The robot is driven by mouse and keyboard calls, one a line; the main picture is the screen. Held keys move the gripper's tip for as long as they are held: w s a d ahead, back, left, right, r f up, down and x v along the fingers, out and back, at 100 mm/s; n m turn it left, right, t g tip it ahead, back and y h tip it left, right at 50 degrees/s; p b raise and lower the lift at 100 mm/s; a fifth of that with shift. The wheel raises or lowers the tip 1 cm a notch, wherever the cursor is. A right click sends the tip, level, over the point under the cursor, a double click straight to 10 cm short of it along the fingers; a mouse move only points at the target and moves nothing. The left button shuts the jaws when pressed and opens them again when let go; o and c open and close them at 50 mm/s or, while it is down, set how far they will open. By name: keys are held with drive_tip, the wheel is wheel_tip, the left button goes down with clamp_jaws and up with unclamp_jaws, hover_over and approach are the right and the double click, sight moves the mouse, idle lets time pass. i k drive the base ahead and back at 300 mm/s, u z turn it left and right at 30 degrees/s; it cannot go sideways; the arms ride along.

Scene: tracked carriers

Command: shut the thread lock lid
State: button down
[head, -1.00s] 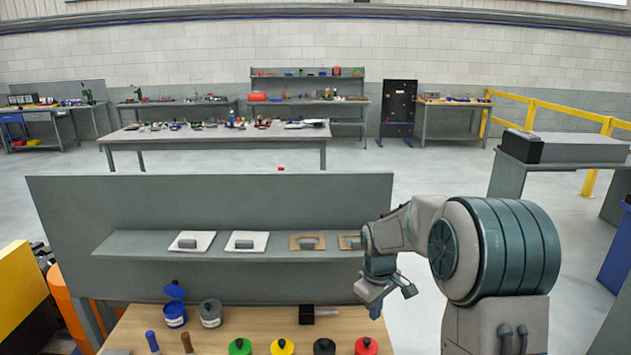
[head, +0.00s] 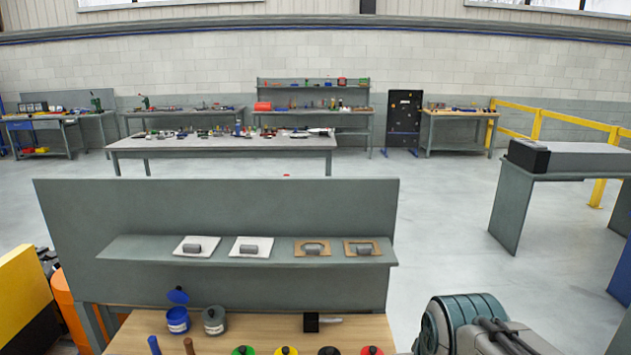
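A blue pot (head: 178,320) stands on the wooden bench at its left part, with its blue lid (head: 177,296) tilted up open above it. A grey pot (head: 214,320) with its top closed stands just right of it. I cannot read a label that tells which one is the thread lock. My gripper is out of the picture; only a part of my arm shows at the bottom right, away from the pots.
Green, yellow, black and red round-topped items line the front of the wooden bench (head: 270,332), with a black block (head: 311,322) behind them. Blue and brown handles stand at front left. A grey shelf (head: 140,248) with several plates crosses behind.

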sight(175, 296)
drive_tip(key=u, duration=0.05)
drive_tip(key=k, duration=0.5)
drive_tip(key=u, duration=2.95)
drive_tip(key=i, duration=2.05)
drive_tip(key=z, duration=2.85)
